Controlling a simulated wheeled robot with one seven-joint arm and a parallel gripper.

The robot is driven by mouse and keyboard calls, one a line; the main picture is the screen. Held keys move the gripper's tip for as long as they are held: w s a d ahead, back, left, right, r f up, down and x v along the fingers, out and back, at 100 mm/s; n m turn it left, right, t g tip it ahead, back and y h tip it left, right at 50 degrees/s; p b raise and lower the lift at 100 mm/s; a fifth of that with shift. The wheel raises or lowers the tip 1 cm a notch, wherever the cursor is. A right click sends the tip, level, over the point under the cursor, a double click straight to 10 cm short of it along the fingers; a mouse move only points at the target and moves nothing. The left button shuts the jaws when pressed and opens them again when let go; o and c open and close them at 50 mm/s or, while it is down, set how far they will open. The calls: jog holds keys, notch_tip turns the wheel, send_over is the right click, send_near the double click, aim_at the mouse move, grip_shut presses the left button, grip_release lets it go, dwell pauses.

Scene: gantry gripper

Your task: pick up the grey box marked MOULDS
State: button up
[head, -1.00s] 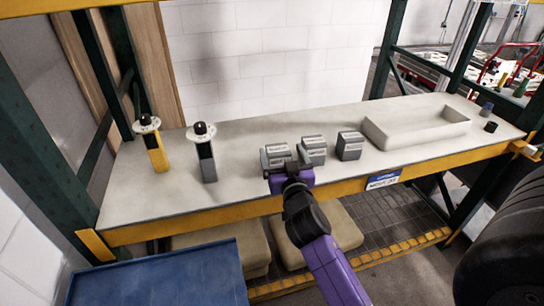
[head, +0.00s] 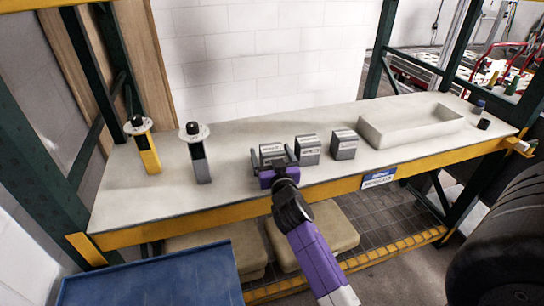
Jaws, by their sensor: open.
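Three small grey boxes with pale labels stand in a row on the pale shelf top (head: 230,200): a left one (head: 271,150), a middle one (head: 308,149) and a right one (head: 344,144). Their lettering is too small for me to tell which is marked MOULDS. My purple gripper (head: 272,160) is open at the near side of the left box. Its dark fingers show at that box's left and right edges, and its purple body hides the box's lower front. I cannot tell how far the fingers reach along the box, or whether they touch it.
A pale open tray (head: 410,136) stands right of the boxes. Two upright holders, yellow (head: 149,155) and grey (head: 200,162), stand at the left. Green posts frame the shelf; a blue surface (head: 150,278) is below left.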

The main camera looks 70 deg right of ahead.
jog(key=shift+w+d, duration=0.45)
jog(key=shift+d, duration=0.15)
jog(key=shift+c, duration=0.5)
jog(key=c, duration=1.7)
jog(key=shift+r, duration=0.15)
